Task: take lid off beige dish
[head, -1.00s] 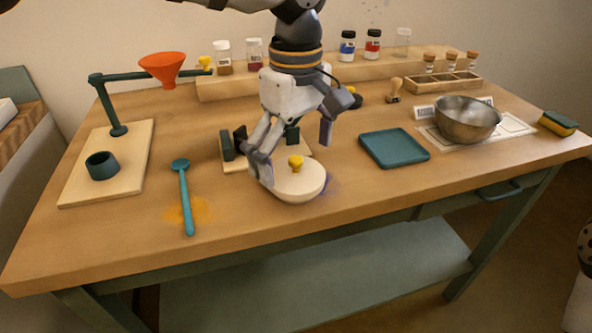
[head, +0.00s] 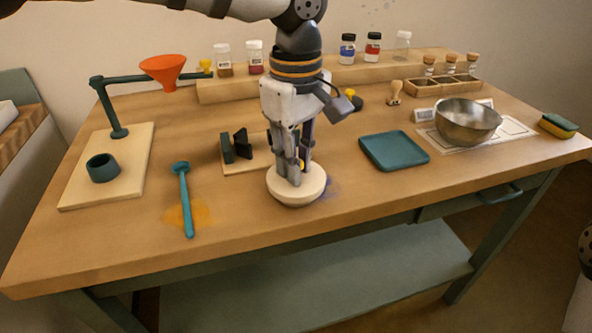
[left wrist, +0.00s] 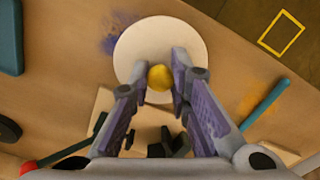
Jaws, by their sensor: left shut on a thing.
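The beige dish (head: 296,199) stands on the table near its front edge with its pale round lid (head: 314,180) on it. The lid also shows from above in the left wrist view (left wrist: 150,40). Its yellow knob (left wrist: 160,77) sits between the fingers of my left gripper (left wrist: 168,78), which is shut on it. In the head view my left gripper (head: 296,174) points straight down over the lid and hides most of the knob. The dish's body is mostly hidden under the lid in the wrist view. My right gripper is not in view.
Behind the dish is a small wooden board with dark upright blocks (head: 234,147). A teal spoon (head: 184,200) lies to the left, by an orange powder stain. A teal tray (head: 394,149) lies to the right. Purple powder marks the table beside the dish.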

